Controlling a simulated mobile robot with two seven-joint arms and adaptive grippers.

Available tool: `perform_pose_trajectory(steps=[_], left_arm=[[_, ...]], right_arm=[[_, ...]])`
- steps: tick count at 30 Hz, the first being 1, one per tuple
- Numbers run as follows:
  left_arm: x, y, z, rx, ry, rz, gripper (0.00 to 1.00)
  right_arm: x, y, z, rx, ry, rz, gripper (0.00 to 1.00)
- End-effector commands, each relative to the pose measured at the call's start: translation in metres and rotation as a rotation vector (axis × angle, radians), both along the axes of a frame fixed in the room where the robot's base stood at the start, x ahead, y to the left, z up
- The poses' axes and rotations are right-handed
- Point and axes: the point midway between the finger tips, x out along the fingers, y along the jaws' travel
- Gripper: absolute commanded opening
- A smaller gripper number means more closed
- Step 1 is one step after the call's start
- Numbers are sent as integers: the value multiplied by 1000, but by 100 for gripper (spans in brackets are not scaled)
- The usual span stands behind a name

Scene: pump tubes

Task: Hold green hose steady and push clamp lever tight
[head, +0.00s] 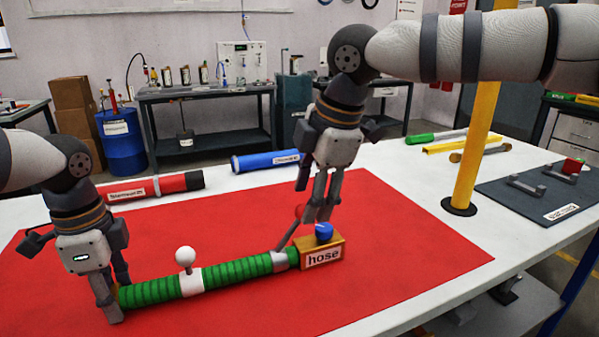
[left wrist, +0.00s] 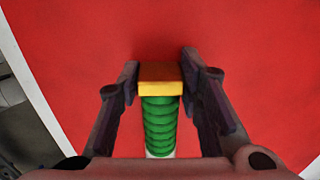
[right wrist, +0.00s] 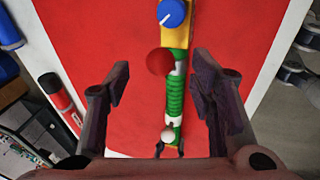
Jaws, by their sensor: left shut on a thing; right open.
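The green hose (head: 235,272) lies across the red mat, ending at the right in a wooden block labelled "hose" (head: 322,256) with a blue knob (head: 323,232). A grey clamp (head: 281,261) sits around the hose beside the block. Its lever (head: 289,235) tilts up to a red ball (right wrist: 160,62). My left gripper (head: 115,302) is shut on the hose's left end, where the left wrist view shows an orange-yellow end piece (left wrist: 160,73) between the fingers. My right gripper (head: 322,208) is open above the block, near the red ball; contact cannot be told.
A white band with a white ball knob (head: 185,256) stands on the hose. A red tube (head: 150,187) and a blue tube (head: 265,161) lie behind. A yellow post (head: 473,150) and a dark tray (head: 545,205) stand at right. The red mat (head: 400,240) is clear at right.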

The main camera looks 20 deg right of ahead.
Motion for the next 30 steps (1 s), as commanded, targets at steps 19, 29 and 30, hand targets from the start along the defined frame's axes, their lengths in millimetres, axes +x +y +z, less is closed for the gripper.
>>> perform_pose_trajectory(steps=[19, 29, 30], left_arm=[[-1, 0, -2, 2, 5, 1, 0], [-1, 0, -2, 2, 6, 0, 0], [-1, 0, -2, 2, 6, 0, 0]], right_arm=[[14, 6, -48, 2, 0, 2, 50], [14, 6, -47, 3, 0, 1, 0], [14, 6, -47, 3, 0, 1, 0]])
